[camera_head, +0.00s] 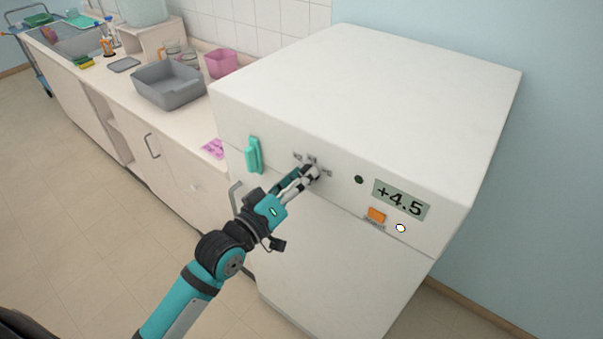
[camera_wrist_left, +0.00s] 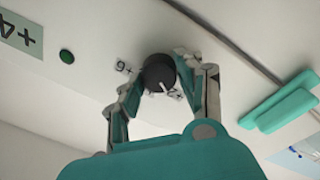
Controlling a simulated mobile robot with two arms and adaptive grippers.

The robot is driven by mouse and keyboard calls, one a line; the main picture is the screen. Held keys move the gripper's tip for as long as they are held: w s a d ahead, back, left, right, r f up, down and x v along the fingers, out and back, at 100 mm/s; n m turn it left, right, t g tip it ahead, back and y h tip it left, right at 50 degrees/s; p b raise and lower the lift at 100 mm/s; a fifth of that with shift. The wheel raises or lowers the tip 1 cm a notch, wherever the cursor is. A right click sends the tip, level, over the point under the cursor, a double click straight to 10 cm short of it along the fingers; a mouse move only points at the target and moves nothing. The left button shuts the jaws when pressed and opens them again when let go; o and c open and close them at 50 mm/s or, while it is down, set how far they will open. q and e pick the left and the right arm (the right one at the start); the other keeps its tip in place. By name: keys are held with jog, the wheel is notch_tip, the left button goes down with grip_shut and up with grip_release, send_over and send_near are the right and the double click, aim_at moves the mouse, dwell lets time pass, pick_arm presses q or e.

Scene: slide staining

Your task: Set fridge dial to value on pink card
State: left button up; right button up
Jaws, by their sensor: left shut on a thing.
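The white fridge (camera_head: 370,85) has a front panel with a display (camera_head: 401,199) reading +4.5. The dark round dial (camera_wrist_left: 158,72) with a white pointer line shows in the left wrist view, with small printed marks around it, one looking like an upside-down +6; others are partly covered. My left gripper (camera_head: 313,172) is at the dial, its two fingers closed on the dial's sides; it also shows in the left wrist view (camera_wrist_left: 163,82). In the head view the fingers hide the dial. The pink card (camera_head: 213,148) lies on the counter left of the fridge; its writing is too small to read.
On the panel are a green handle (camera_head: 254,155), a dark green round spot (camera_head: 359,180), an orange button (camera_head: 376,215) and a white oval spot (camera_head: 400,228). The counter holds a grey basin (camera_head: 168,97) and a pink container (camera_head: 220,64).

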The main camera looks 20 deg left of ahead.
pick_arm(q)
jog(key=shift+n, duration=0.4)
jog(key=o, duration=1.1)
jog(key=shift+o, duration=0.2)
jog(key=v, duration=1.2)
jog(key=shift+f, duration=0.1)
